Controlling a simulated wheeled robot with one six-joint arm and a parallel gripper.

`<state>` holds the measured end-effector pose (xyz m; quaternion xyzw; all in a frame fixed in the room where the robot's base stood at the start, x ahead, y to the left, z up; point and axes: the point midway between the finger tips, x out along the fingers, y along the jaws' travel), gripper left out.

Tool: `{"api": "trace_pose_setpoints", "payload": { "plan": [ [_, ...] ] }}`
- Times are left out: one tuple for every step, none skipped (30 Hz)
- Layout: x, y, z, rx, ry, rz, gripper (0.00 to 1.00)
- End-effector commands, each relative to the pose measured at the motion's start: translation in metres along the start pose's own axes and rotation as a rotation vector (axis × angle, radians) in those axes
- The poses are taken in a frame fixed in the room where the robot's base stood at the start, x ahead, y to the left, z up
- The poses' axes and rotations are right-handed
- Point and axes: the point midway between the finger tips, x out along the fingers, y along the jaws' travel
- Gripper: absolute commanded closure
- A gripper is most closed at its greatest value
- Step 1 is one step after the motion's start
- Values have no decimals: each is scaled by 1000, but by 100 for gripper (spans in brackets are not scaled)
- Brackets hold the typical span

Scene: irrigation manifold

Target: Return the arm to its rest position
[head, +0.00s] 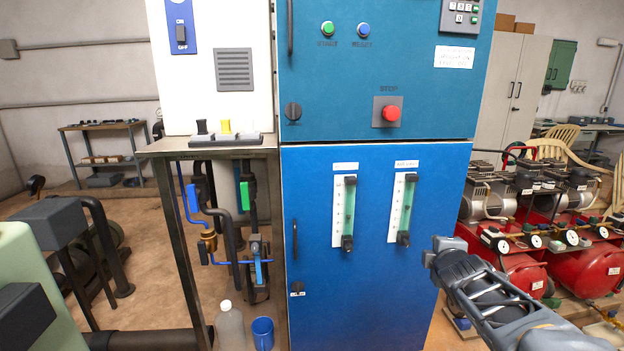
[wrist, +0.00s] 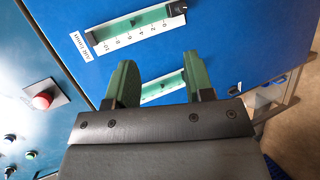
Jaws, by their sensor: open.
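My gripper (wrist: 157,72) shows in the wrist view with its two green fingers apart and nothing between them. Beyond the fingers is the blue cabinet front (wrist: 225,45), with a flow gauge behind the gap. I cannot tell the distance to it. In the head view my arm (head: 485,285) reaches in from the lower right, and its grey end lies at the right edge of the blue cabinet (head: 320,265). The green fingers cannot be made out in the head view.
Two flow gauges (head: 345,212) (head: 403,210) and a red stop button (head: 391,113) are on the cabinet. Red compressors (head: 600,268) stand right of it. A metal stand (head: 172,190) with pipes is left, with a bottle (head: 229,325) and blue cup (head: 263,333) below.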

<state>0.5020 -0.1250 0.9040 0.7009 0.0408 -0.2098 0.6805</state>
Motion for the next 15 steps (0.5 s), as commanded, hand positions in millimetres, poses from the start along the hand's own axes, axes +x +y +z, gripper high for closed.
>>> {"api": "trace_pose_setpoints", "payload": {
  "plan": [
    [-25,28,-6,110,-18,-54,52],
    [-36,31,-8,183,-33,-92,52],
    [-50,34,-12,281,-53,-145,52],
    [-60,36,-15,354,-71,-185,52],
    [-72,38,-18,428,-89,-225,52],
    [-87,40,-23,524,-117,-277,52],
    [-98,41,-26,592,-138,-319,52],
    [-110,42,-30,659,-161,-357,52],
    [-125,43,-35,741,-191,-409,52],
    [-136,43,-38,800,-216,-448,52],
    [-148,43,-42,855,-240,-485,52],
    [-162,43,-46,923,-274,-532,52],
    [-172,43,-50,969,-298,-566,52],
    [-182,43,-53,1010,-322,-597,52],
    [-194,43,-57,1062,-355,-637,52]
  ]
}}
